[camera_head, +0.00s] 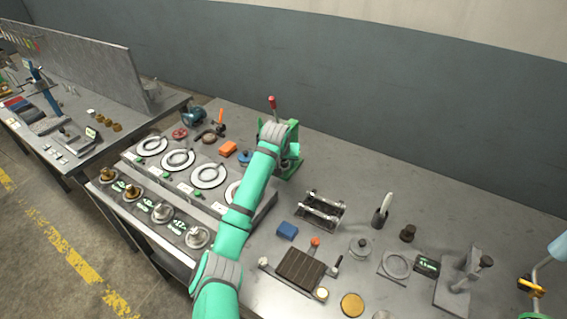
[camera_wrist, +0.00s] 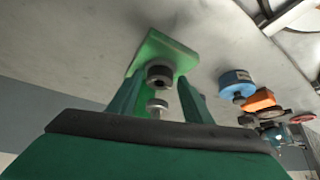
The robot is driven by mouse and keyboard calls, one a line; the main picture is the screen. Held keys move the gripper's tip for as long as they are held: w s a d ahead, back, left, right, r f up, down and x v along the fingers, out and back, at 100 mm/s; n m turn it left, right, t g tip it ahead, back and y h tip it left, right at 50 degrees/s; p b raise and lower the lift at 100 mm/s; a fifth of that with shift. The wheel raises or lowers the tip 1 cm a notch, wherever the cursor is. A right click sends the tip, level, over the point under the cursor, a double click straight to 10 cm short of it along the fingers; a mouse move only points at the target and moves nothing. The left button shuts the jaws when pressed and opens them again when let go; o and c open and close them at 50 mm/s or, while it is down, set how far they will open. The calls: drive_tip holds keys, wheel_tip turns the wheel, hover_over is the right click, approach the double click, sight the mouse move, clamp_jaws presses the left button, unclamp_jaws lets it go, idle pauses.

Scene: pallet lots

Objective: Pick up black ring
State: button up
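A dark, round, ring-like piece (camera_wrist: 160,73) sits on the green base plate (camera_wrist: 172,43) of a press in the wrist view. My arm's end is beside the press.
Left of my arm are an orange block (camera_head: 228,149) and a fixture with white round dials (camera_head: 178,160). A blue round piece (camera_wrist: 237,82) is beside the press. A roller stand (camera_head: 321,210), blue block (camera_head: 288,230) and dark ribbed plate (camera_head: 302,270) are at right.

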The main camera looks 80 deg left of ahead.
drive_tip(key=c, duration=0.8)
drive_tip(key=shift+c, duration=0.2)
drive_tip(key=shift+r, duration=0.1)
